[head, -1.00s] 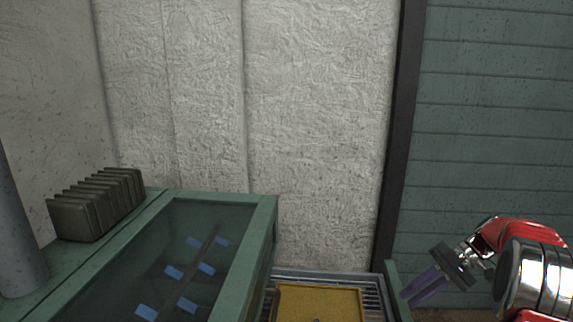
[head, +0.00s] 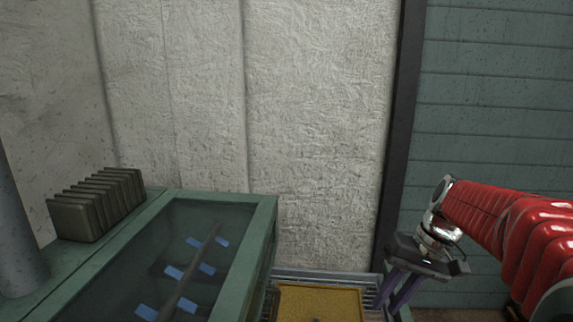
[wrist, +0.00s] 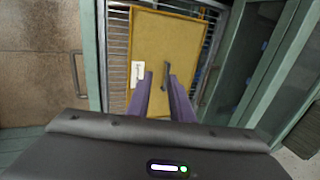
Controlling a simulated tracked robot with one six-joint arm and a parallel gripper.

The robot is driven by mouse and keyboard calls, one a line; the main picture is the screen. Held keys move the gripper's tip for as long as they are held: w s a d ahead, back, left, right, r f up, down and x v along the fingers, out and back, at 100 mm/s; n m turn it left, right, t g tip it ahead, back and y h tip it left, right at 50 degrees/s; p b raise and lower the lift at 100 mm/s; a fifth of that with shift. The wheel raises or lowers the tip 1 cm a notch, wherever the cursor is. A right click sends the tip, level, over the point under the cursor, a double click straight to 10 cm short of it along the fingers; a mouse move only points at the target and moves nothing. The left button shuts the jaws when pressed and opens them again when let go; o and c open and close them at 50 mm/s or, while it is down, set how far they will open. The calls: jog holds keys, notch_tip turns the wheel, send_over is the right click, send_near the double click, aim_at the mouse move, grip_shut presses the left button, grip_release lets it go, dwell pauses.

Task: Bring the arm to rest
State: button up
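My gripper (head: 390,303) is at the lower right of the head view, at the end of my red arm. Its two purple fingers point down and stand apart, with nothing between them. In the wrist view, my gripper (wrist: 158,80) shows the same gap between the fingers, over a yellow rug-like panel (wrist: 182,35). The panel also shows in the head view (head: 318,300), just left of the fingers. I cannot tell how far above it the fingertips are.
A metal rack (head: 300,274) holds the panel. A green glass-topped case (head: 268,215) with blue pads inside stands left. A dark ribbed block (head: 95,205) sits on its far-left edge. A brown surface with a handle (wrist: 77,75) lies left in the wrist view. Walls close off the back.

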jog(key=s+a+t+h, duration=0.2)
jog(key=s+a, duration=0.1)
jog(key=s, duration=0.5)
jog(key=s+a+n+t+h, duration=0.1)
jog(key=s+a+t+h, duration=0.1)
jog(key=s, duration=0.6)
jog(key=shift+s+a+t, duration=0.25)
jog(key=shift+a+t, duration=0.15)
jog(key=shift+t, duration=0.2)
